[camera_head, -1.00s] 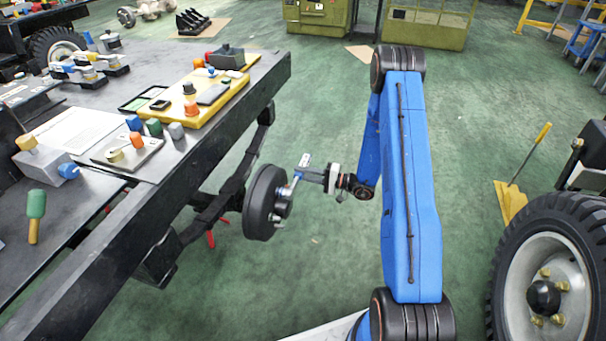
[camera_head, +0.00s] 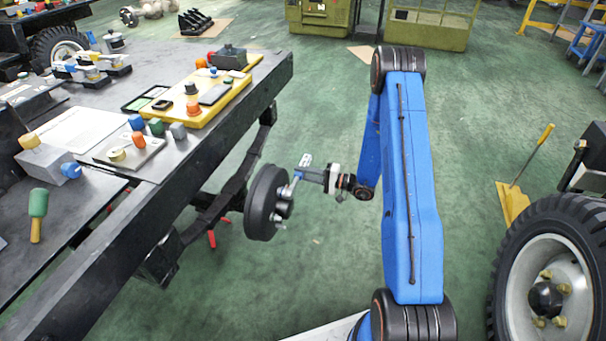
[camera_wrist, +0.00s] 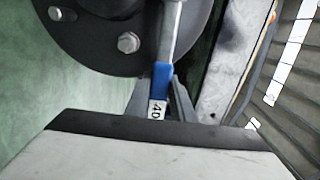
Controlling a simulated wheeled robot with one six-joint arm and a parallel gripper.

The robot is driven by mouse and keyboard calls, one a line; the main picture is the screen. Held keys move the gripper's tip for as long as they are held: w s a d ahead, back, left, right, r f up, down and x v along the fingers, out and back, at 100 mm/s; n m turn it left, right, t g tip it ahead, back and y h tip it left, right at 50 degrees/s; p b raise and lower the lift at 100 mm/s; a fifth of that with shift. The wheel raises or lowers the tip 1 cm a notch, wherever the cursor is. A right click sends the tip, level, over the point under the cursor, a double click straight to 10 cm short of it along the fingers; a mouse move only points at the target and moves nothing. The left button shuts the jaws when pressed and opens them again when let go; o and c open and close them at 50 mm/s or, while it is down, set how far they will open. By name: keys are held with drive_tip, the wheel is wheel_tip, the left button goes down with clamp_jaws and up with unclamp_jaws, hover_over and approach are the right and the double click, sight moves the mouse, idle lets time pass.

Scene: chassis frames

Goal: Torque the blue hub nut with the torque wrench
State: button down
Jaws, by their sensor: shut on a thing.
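The torque wrench has a silver shaft and a blue grip with a white label reading "40" in the wrist view (camera_wrist: 162,78). My gripper (camera_wrist: 160,100) is shut on that grip; it also shows in the head view (camera_head: 312,175), beside the hub. The dark round hub (camera_head: 262,205) is mounted below the bench edge, and its face fills the top of the wrist view (camera_wrist: 95,55). The wrench shaft reaches up across the hub face, its far end out of the wrist frame. Silver nuts (camera_wrist: 128,42) show on the face. I cannot make out the blue hub nut.
The black bench (camera_head: 215,140) on the left carries a yellow tray (camera_head: 235,95), coloured knobs and a green-headed mallet (camera_head: 38,212). A large tyre (camera_head: 520,240) stands at right. A yellow-handled tool (camera_head: 530,155) stands behind it.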

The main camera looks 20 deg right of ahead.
drive_tip(key=shift+w+a, duration=0.15)
drive_tip(key=shift+a, duration=0.05)
idle(0.7)
idle(0.4)
drive_tip(key=shift+a+f+m, duration=0.1)
drive_tip(key=shift+f+m, duration=1.2)
drive_tip(key=shift+f, duration=0.15)
drive_tip(key=shift+f, duration=0.1)
drive_tip(key=shift+s+a+f+m, duration=0.15)
drive_tip(key=shift+s+f+m, duration=0.2)
drive_tip(key=shift+f+m, duration=0.3)
drive_tip(key=shift+r, duration=0.1)
drive_tip(key=shift+r, duration=0.1)
drive_tip(key=shift+w+r+n, duration=0.25)
drive_tip(key=shift+r+n, duration=0.8)
drive_tip(key=shift+r, duration=0.05)
